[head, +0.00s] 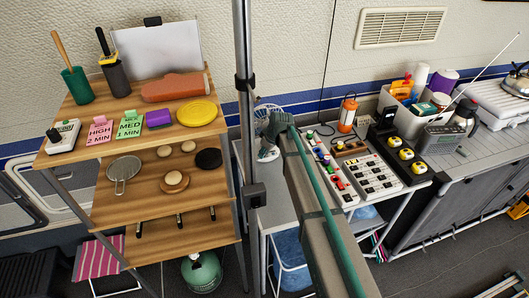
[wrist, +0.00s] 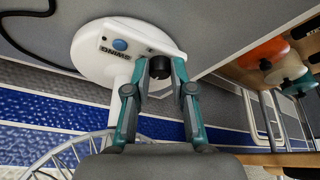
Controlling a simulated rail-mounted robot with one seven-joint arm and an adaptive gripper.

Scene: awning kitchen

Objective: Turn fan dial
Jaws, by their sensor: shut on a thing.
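The fan (head: 268,153) stands behind my arm in the head view, with its lower part largely hidden. In the wrist view its white base (wrist: 95,58) carries a round blue button (wrist: 120,44) and printed lettering. The black fan dial (wrist: 160,68) sits on this base between my fingertips. My gripper (wrist: 161,75) is shut on the dial, one finger on each side. Part of the fan's wire cage (wrist: 75,158) shows at the lower left of the wrist view. In the head view my gripper (head: 275,128) is at the fan, and its fingertips are hidden.
An orange lantern (head: 347,115) and a panel with coloured knobs and switches (head: 330,172) stand right of my arm. A wooden shelf rack (head: 140,150) with kitchen items stands at the left. A vertical pole (head: 243,80) rises close to the fan.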

